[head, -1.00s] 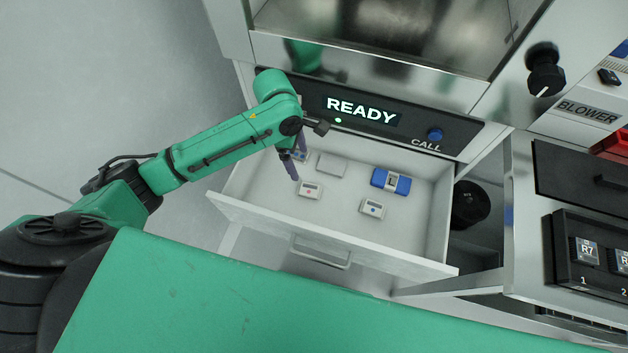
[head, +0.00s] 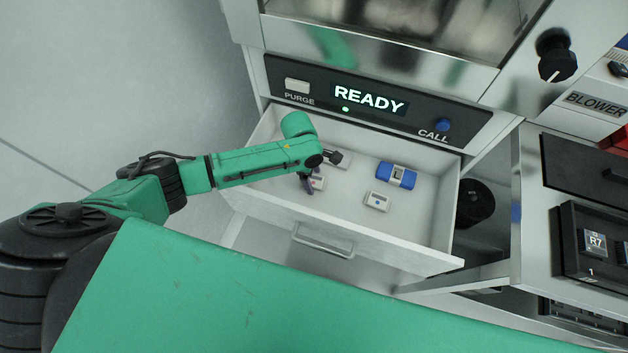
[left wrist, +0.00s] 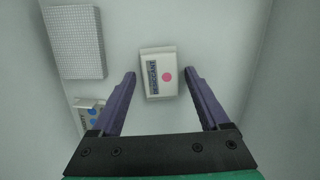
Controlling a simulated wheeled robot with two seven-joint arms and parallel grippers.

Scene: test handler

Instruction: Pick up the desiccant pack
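The desiccant pack (left wrist: 160,75) is a small white box with a dark printed label and a pink dot, lying on the drawer floor. In the head view the pack (head: 319,183) shows partly behind my left gripper (head: 309,185). In the left wrist view my left gripper (left wrist: 160,78) is open and empty. Its two purple fingers are on either side of the pack's lower part, with a gap on each side. I cannot tell exactly how high the fingertips are above the drawer floor. My right gripper is in neither view.
The open drawer (head: 335,232) has raised walls. It also holds a blue case (head: 397,175), a white box with a blue dot (head: 377,201), a grey textured block (left wrist: 75,42) and a box with blue dots (left wrist: 90,115). The READY panel (head: 369,99) is above the drawer.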

